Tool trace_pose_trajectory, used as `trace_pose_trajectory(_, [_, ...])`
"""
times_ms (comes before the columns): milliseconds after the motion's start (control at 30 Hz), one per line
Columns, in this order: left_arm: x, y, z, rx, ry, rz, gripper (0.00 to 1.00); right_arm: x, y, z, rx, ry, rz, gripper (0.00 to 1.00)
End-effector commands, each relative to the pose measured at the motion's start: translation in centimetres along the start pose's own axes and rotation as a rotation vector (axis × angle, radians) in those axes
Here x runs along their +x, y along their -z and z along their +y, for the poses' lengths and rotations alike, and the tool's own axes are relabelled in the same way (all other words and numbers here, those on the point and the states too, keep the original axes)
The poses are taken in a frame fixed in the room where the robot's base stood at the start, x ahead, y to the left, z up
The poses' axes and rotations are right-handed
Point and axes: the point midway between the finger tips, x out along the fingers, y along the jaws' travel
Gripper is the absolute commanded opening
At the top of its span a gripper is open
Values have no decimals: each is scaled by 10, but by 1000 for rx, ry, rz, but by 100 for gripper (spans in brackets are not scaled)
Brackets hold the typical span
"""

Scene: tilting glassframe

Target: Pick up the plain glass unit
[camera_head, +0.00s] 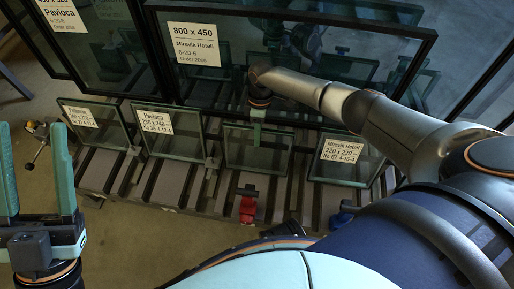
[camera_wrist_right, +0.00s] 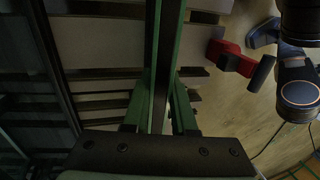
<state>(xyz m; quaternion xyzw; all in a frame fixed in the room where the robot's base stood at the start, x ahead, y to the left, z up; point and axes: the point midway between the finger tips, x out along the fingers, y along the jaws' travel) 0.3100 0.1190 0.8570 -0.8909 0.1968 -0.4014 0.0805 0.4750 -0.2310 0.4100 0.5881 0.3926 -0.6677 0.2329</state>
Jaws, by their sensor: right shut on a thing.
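The plain glass unit (camera_head: 258,150) is a small dark pane with no label, standing in the front row between labelled panes. My right gripper (camera_head: 257,112) comes down from above onto its top edge and is shut on it. In the right wrist view the unit shows as a narrow edge-on pane (camera_wrist_right: 165,55) between the two green fingers. I cannot tell whether its bottom edge still rests on the rack. My left gripper (camera_head: 36,150) is at the left, pointing up, with its teal fingers wide apart and nothing between them.
A large labelled pane (camera_head: 215,75) stands close behind. A slatted rack (camera_head: 150,185) lies below, with a red clamp (camera_head: 248,207) in front.

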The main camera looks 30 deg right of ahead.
Motion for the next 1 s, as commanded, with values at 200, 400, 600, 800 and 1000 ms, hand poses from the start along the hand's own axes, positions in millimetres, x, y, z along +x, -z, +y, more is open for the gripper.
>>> trace_pose_trajectory(200, [2,2,-1,0,0,0,55,-5,1,0,-1,-2,4,0])
trace_pose_trajectory(400, [13,14,-7,-10,6,4,55,-32,2,-7,-2,-2,6,0])
trace_pose_trajectory(600, [26,29,-14,22,-2,17,55,-67,1,-16,-2,-2,5,0])
trace_pose_trajectory(800, [34,38,-19,48,3,25,55,-92,2,-23,-2,-2,5,0])
trace_pose_trajectory(1000, [35,39,-22,62,11,21,55,-100,1,-25,-1,-2,4,0])
